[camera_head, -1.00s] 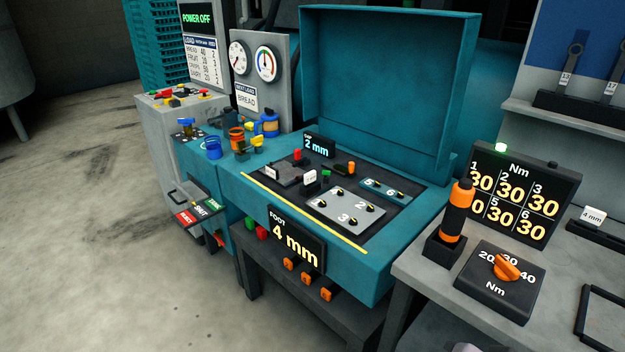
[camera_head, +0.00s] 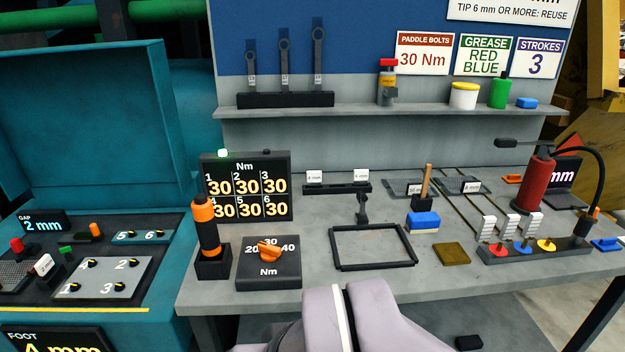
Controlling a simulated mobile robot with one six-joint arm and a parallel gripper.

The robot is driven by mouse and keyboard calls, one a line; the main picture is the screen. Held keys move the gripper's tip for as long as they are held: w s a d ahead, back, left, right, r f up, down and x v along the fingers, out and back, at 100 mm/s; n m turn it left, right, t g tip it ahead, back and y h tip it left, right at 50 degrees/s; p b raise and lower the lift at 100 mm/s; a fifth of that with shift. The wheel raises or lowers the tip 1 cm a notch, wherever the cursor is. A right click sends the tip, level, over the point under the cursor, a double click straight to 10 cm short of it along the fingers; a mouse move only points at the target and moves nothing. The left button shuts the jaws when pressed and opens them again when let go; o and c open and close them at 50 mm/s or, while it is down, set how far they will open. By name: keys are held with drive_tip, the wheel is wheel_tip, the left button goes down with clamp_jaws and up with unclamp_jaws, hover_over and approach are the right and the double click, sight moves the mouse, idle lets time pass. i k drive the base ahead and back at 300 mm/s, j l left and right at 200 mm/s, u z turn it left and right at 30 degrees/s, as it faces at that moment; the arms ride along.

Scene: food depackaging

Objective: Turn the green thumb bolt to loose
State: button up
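A small green knob-like piece (camera_head: 66,251), which looks like the green thumb bolt, is in the open bay of the teal machine (camera_head: 175,266) at the left. It is too small to tell whether it is tight or loose. A red piece (camera_head: 17,245) and an orange piece (camera_head: 95,230) stand on either side of it. My gripper's fingers are not in view. Only a pale grey part of my arm shows at the bottom middle, well to the right of the green piece.
The plate with numbered bolts (camera_head: 129,264) lies right of the green piece. The raised teal lid (camera_head: 85,120) stands behind it. On the grey bench (camera_head: 330,285) are an orange-handled tool (camera_head: 206,230), a Nm dial (camera_head: 269,270) and a display (camera_head: 250,208).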

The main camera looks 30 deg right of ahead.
sight(65, 249)
drive_tip(key=i+j+u, duration=0.5)
drive_tip(key=i+j, duration=0.3)
drive_tip(key=i, duration=0.2)
drive_tip(key=i+j, duration=0.3)
drive_tip(key=i, duration=0.2)
